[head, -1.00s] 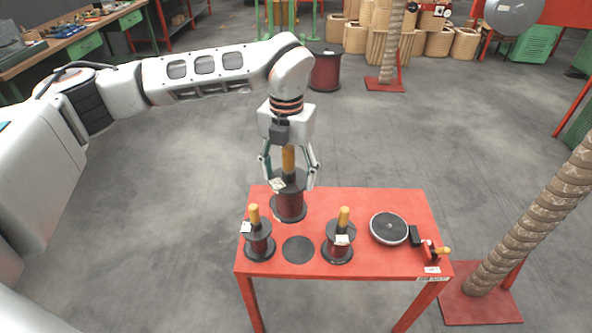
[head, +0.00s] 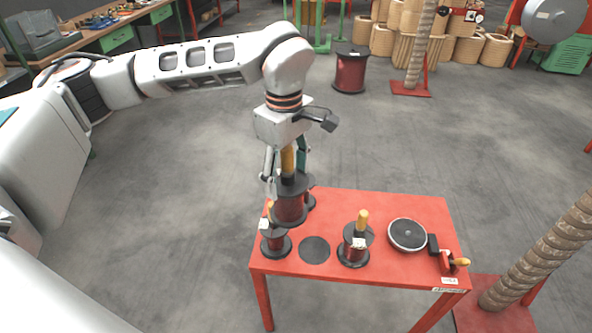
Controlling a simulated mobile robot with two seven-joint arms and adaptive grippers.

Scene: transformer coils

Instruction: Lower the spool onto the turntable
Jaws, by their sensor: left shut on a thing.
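My left gripper (head: 286,168) is shut on the yellow handle of a dark red spool with black flanges (head: 289,207). The turntable (head: 407,234), a round plate with a dark top and pale rim, is empty at the table's right side, well to the right of the held spool. My right gripper is not in view.
A wrapped slanted column (head: 545,255) stands right of the table.

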